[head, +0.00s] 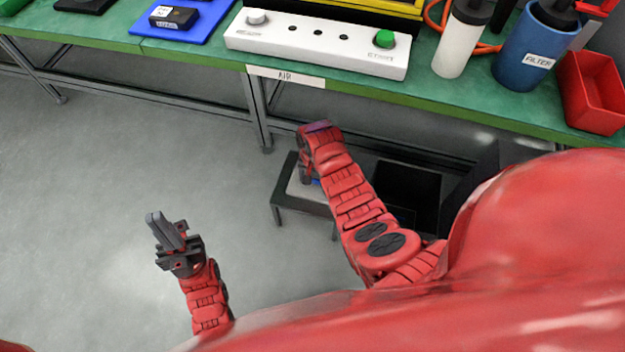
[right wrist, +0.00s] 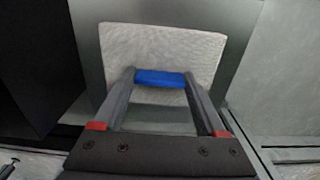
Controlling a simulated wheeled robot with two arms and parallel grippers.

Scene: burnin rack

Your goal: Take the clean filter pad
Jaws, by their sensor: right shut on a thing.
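The clean filter pad (right wrist: 165,45) is a pale, textured square with a blue tab (right wrist: 160,78). In the right wrist view my right gripper (right wrist: 160,75) is shut on the tab, one finger at each end. The pad lies over a grey surface; I cannot tell whether it touches it. In the head view part of the pad (head: 300,190) shows at a low dark stand (head: 320,208) under the bench, mostly hidden by my right arm. My left gripper (head: 158,224) is empty, its fingers together, over bare floor.
The green bench (head: 450,92) crosses the back. On it are a white control box (head: 310,45), a white bottle (head: 461,45), a blue filter container (head: 525,60) and a blue mat (head: 200,25). A red bin (head: 592,95) is at right. The floor (head: 120,170) at left is clear.

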